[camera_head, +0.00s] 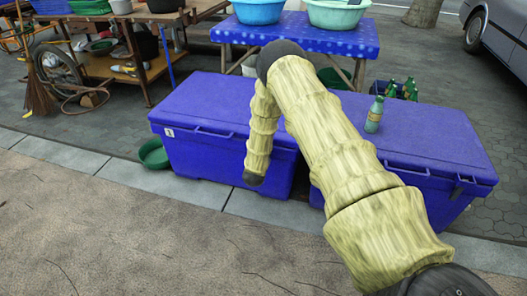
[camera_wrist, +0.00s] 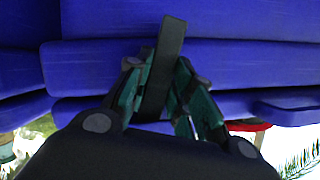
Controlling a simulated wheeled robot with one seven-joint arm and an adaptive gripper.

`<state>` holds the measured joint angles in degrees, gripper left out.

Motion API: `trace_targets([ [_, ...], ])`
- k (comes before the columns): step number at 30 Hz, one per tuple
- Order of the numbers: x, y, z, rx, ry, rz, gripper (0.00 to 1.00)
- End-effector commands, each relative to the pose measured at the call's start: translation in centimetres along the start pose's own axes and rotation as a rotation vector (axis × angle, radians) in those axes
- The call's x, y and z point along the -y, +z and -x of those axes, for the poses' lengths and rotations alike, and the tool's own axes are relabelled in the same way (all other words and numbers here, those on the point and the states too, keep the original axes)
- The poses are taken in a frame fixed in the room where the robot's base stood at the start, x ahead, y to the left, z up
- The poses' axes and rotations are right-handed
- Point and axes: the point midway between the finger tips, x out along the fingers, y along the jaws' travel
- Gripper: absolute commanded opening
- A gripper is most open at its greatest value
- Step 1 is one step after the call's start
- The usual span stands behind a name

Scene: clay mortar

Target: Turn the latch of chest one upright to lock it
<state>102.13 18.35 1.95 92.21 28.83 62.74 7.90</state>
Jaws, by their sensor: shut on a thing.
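Two blue chests stand side by side in the head view, the left one (camera_head: 215,110) and the right one (camera_head: 430,140). The left chest has a small white label (camera_head: 169,132) that is too small to read. My forearm comes down in front of the left chest; its fingers do not show there. In the wrist view my gripper (camera_wrist: 160,66) is shut on a dark, flat latch (camera_wrist: 171,38). The latch lies between the two teal fingers and leans slightly in the picture. Blue chest surfaces (camera_wrist: 245,65) fill the space behind it.
A green bottle (camera_head: 374,115) stands on the right chest. A green bowl (camera_head: 153,154) is on the ground left of the left chest. A blue-covered table (camera_head: 300,36) with basins stands behind. The pavement in front (camera_head: 120,230) is clear.

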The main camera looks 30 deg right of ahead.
Motion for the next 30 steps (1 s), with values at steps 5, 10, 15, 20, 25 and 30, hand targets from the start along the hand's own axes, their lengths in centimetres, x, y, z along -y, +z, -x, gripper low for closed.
trace_targets([
  [5,0.07,-0.02,0.10,0.001,0.050,0.122,0.00],
  [10,0.08,0.05,0.07,0.001,0.085,0.206,0.00],
  [15,-0.01,0.13,0.02,0.002,0.108,0.257,0.00],
  [20,0.03,0.17,0.01,0.002,0.117,0.281,0.00],
  [25,0.00,0.18,0.00,0.002,0.120,0.287,0.00],
  [30,-0.01,0.17,0.00,0.002,0.120,0.287,0.00],
])
